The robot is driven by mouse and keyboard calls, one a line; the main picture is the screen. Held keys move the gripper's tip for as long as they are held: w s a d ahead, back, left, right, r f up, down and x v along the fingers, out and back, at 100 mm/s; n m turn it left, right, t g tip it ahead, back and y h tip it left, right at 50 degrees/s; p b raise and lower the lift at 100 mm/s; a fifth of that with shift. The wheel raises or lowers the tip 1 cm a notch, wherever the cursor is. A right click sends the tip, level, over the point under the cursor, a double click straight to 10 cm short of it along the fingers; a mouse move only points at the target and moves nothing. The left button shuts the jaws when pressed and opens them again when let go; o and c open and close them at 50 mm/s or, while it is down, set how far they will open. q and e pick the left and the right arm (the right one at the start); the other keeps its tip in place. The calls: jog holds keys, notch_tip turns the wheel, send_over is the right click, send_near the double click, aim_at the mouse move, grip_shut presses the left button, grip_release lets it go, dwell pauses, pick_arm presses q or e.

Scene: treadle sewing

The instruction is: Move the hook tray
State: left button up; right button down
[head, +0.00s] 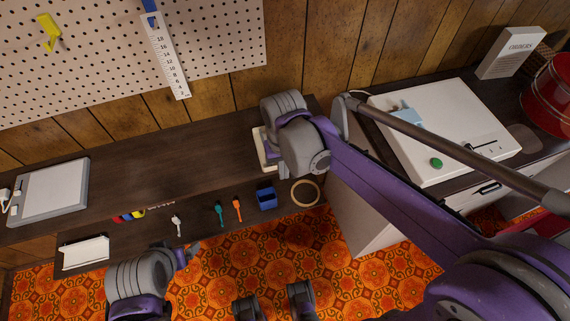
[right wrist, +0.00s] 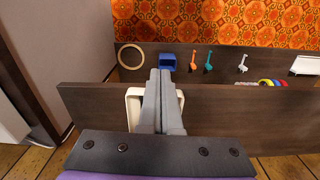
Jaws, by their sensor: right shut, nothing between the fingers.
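A cream tray, which I take to be the hook tray (head: 264,150), lies on the dark wooden table top. My right wrist covers most of it in the head view. In the right wrist view the tray (right wrist: 133,108) shows on both sides of my right gripper (right wrist: 160,76). Its fingers are shut and empty, over the tray in that view; I cannot tell whether they touch it. The tray's middle and any contents are hidden. My left gripper (head: 187,252) shows only partly at the lower left of the head view, away from the tray, its jaws unclear.
A grey-edged board (head: 50,192) lies at the table's left end. A white machine (head: 445,125) stands right. The table's middle is clear.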

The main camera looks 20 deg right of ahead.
jog(key=w+f, duration=0.3)
jog(key=f, duration=0.1)
jog(key=shift+w+f, duration=0.35)
jog(key=shift+w, duration=0.05)
jog(key=w, duration=0.9)
jog(key=shift+w+d, duration=0.25)
jog(key=shift+w, duration=0.05)
jog(key=shift+s, duration=0.1)
